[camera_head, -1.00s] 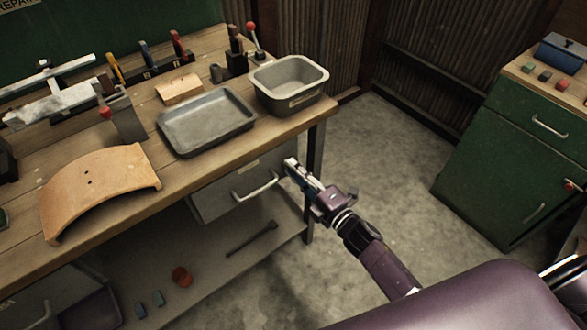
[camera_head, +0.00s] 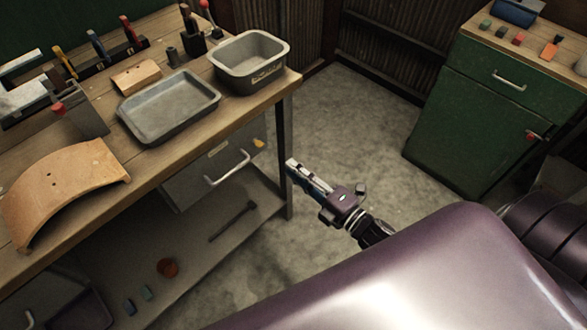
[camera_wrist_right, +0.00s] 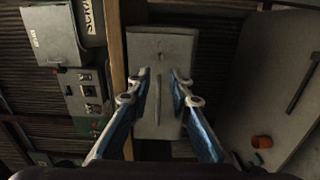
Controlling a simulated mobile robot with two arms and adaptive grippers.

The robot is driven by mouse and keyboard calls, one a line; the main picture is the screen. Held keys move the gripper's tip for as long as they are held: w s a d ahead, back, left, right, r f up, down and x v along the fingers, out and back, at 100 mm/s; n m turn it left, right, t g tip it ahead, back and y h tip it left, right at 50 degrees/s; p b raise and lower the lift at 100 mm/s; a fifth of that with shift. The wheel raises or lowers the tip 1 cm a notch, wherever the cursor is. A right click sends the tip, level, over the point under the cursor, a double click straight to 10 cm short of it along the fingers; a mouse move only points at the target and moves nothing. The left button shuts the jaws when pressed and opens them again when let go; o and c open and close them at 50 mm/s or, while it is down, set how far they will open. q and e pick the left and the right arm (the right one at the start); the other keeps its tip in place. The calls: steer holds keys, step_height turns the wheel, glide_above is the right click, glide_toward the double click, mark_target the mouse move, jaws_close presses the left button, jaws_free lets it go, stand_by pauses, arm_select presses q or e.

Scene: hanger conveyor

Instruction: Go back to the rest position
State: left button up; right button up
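My right gripper (camera_head: 293,166) is beside the bench's front right leg in the head view, below the benchtop and over the grey floor. It is apart from the drawer handle (camera_head: 228,168). In the right wrist view its two fingers (camera_wrist_right: 160,73) are spread with nothing between them. The grey drawer front (camera_wrist_right: 162,48) lies beyond the fingertips there, its handle showing in the gap. My left gripper is in neither view.
The wooden workbench (camera_head: 150,165) carries a shallow tray (camera_head: 168,105), a deep bin (camera_head: 250,62) and a curved wooden piece (camera_head: 65,190). Its lower shelf (camera_head: 200,255) holds a dark tool. A green cabinet (camera_head: 470,120) stands at right. Open floor (camera_head: 345,125) lies between.

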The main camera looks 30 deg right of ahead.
steer(key=s+d+f+m+g+h, duration=0.15)
steer(key=s+f+m, duration=0.25)
steer(key=f, duration=0.6)
steer(key=s+d+f+m+g+h, duration=0.1)
steer(key=s+f+m+g+h, duration=0.2)
steer(key=f, duration=0.7)
steer(key=s+d+f+m+g+h, duration=0.1)
steer(key=s+d+f+m+g, duration=0.3)
steer(key=f, duration=0.6)
steer(key=s+a+f+m+g, duration=0.1)
steer(key=s+f+m+g, duration=0.1)
steer(key=s+f, duration=0.3)
steer(key=s+a+f+m+g, duration=0.2)
steer(key=s+f, duration=0.4)
steer(key=s, duration=0.8)
steer(key=s+a+f+m+g, duration=0.1)
steer(key=s+f+m+g, duration=0.2)
steer(key=s, duration=0.6)
step_height(320, 180, down, 2)
steer(key=shift+s+a+f+m+h, duration=0.15)
steer(key=shift+s+a+m+h, duration=0.15)
steer(key=shift+m, duration=0.4)
steer(key=shift+w+g, duration=0.1)
steer(key=shift+g, duration=0.15)
